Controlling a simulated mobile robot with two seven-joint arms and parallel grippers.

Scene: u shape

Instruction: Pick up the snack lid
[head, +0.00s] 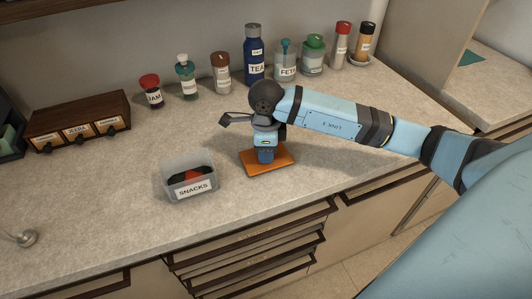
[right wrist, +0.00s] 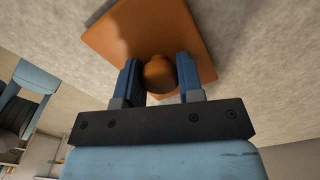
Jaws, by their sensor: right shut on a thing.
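The orange square snack lid (head: 281,164) is at the counter, just right of the open snack box, under my right gripper. It also shows in the right wrist view (right wrist: 185,25), with a round orange knob (right wrist: 160,75) between the fingers. My right gripper (head: 266,156) points down and is shut on the knob; in the right wrist view the fingers (right wrist: 160,80) stand on both sides of it. Whether the lid touches the counter is hard to tell. The clear box labelled SNACKS (head: 192,180) stands open with dark and red contents. My left gripper is not in view.
A row of jars stands along the wall, including a red-lidded jam jar (head: 151,89), a blue tea bottle (head: 254,54) and a feta jar (head: 287,62). A wooden drawer box (head: 78,121) sits at the left. The counter's front is mostly clear.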

